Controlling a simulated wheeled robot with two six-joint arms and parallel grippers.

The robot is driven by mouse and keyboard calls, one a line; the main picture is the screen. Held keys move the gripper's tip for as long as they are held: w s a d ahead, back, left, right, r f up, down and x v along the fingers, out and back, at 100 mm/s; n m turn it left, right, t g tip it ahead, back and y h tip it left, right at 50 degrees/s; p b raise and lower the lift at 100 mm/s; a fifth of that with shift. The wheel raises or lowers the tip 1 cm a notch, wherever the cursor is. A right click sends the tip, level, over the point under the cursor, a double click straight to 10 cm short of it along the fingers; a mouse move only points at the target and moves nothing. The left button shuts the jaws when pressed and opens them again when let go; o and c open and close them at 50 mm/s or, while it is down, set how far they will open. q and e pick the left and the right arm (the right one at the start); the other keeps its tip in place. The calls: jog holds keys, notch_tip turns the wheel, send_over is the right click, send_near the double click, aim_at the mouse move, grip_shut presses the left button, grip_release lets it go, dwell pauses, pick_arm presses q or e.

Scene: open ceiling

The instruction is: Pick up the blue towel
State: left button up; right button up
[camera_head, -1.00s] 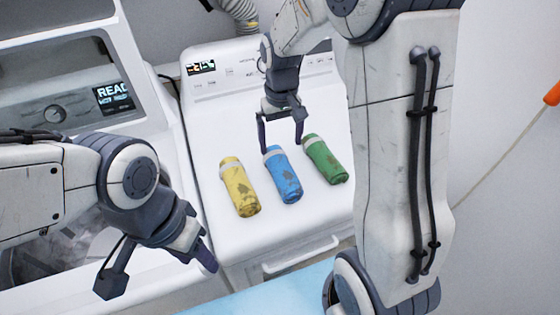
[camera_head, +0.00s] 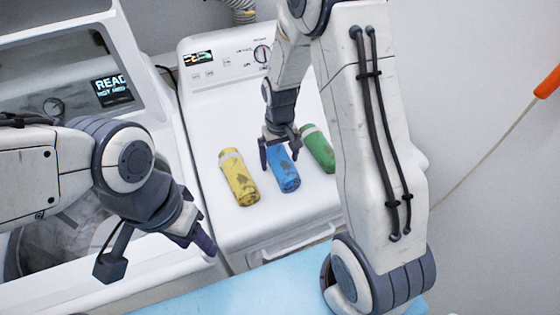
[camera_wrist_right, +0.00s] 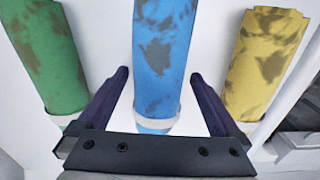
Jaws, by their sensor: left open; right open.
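The blue towel (camera_head: 284,172) is a rolled towel with dark blotches and a pale band. It lies on the white machine top between a yellow rolled towel and a green one. My right gripper (camera_head: 279,166) is open, with its fingers on either side of the blue towel's upper part. In the right wrist view the blue towel (camera_wrist_right: 163,60) runs between the two open fingers (camera_wrist_right: 160,100), with gaps beside it. Whether the fingers reach down to the machine top cannot be told. My left gripper (camera_head: 160,258) is open and empty at lower left, away from the towels.
The yellow towel (camera_head: 241,180) lies left of the blue one and the green towel (camera_head: 318,150) right of it, both close to my right fingers. The white machine (camera_head: 229,110) has a raised control panel behind. A washer with a display (camera_head: 112,89) stands at left.

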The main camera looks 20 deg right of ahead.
aim_at(283, 158)
jog(key=c, duration=1.3)
jog(key=shift+r, duration=0.45)
jog(key=r, duration=0.1)
jog(key=r+b, duration=0.1)
jog(key=s+r, duration=0.1)
jog(key=shift+d+r+b, duration=0.25)
jog(key=shift+r+b, duration=0.1)
jog(key=s+d+r, duration=0.1)
jog(key=s+r, duration=0.1)
jog(key=s, duration=0.1)
jog(key=s+d+r+b, duration=0.1)
jog(key=s+d+r, duration=0.1)
jog(key=s, duration=0.1)
jog(key=s+d+r+b, duration=0.1)
jog(key=s+r, duration=0.1)
jog(key=s, duration=0.1)
jog(key=shift+s+d+r, duration=0.25)
jog(key=shift+s+d, duration=0.05)
jog(key=shift+d, duration=0.05)
